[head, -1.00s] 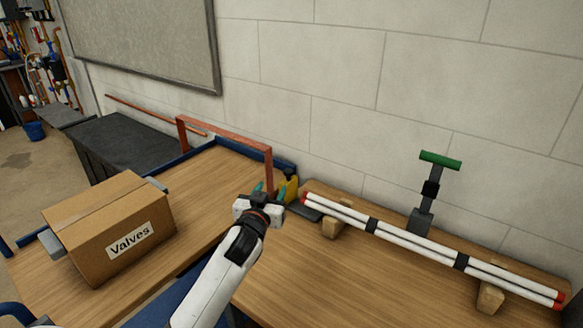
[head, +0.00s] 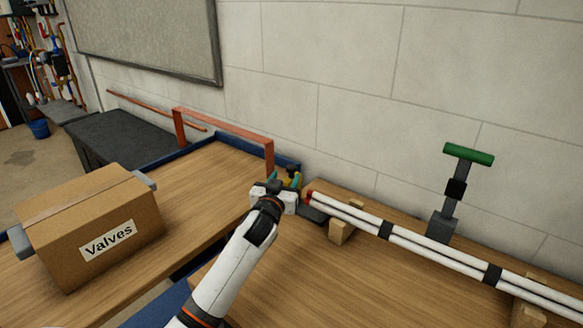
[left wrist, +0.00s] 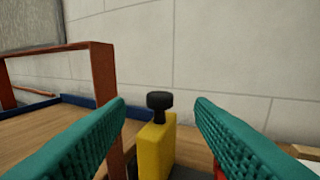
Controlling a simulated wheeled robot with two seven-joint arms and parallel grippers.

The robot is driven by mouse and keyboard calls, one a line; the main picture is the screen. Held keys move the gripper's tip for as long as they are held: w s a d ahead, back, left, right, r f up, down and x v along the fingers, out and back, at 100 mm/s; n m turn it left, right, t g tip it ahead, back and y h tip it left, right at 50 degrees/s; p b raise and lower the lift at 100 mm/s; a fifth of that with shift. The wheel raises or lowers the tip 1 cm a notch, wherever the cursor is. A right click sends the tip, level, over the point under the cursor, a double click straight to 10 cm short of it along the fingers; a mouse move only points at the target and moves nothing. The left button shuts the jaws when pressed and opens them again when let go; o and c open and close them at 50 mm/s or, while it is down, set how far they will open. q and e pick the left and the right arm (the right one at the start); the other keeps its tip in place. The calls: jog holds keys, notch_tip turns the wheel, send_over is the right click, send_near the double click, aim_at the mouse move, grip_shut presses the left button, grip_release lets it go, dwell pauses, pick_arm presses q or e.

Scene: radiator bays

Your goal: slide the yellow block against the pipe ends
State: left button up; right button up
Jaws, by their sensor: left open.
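The yellow block (left wrist: 152,146) with a black knob (left wrist: 160,100) on top stands upright between and beyond the open fingers of my left gripper (left wrist: 160,130) in the left wrist view. No contact with the fingers shows. In the head view my left gripper (head: 281,183) hides most of the block, and only a little yellow shows behind it. Just right of it are the red-capped ends (head: 310,196) of the white pipes (head: 415,247). The pipes lie bundled with black bands on wooden supports (head: 342,231). My right gripper is not in view.
A cardboard box (head: 92,225) labelled Valves stands at the left. An orange-red frame (head: 222,128) rises behind my left gripper. A green-handled clamp (head: 468,154) stands behind the pipes near the wall. The bench in front of the pipes is clear.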

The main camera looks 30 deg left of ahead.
aim_at(291, 169)
pick_arm(q)
jog(key=x, duration=0.7)
jog(key=shift+w+f, duration=0.1)
jog(key=shift+f, duration=0.05)
grip_shut()
